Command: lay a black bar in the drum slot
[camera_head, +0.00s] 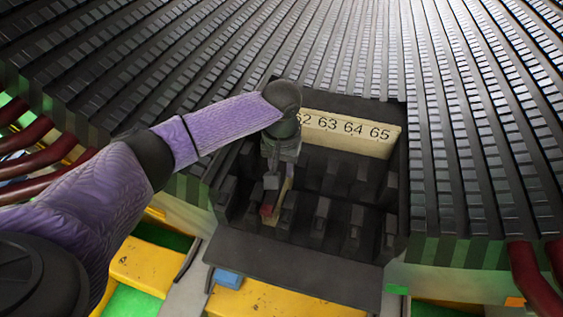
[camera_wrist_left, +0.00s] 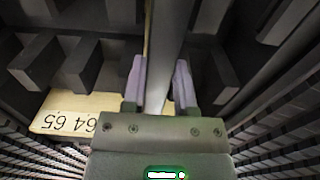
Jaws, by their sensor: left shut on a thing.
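My left gripper (camera_head: 272,190) points down into a dark rack (camera_head: 330,262) in front of the drum (camera_head: 300,45). In the left wrist view its two pale fingers (camera_wrist_left: 160,85) are shut on a long, dark grey bar (camera_wrist_left: 168,40), which runs away from the gripper between the rack's blocks. In the head view the wrist and fingers hide most of the bar. The drum is black and ribbed, with many narrow parallel slots. I cannot tell which slot is empty. My right gripper is in neither view.
A cream number plate (camera_head: 350,134) at the rack's back edge reads up to 65; it also shows upside down in the left wrist view (camera_wrist_left: 50,112). Several dark upright blocks (camera_head: 356,220) stand close to the gripper. Dark red tubes (camera_head: 533,283) and yellow blocks (camera_head: 285,303) lie below the drum.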

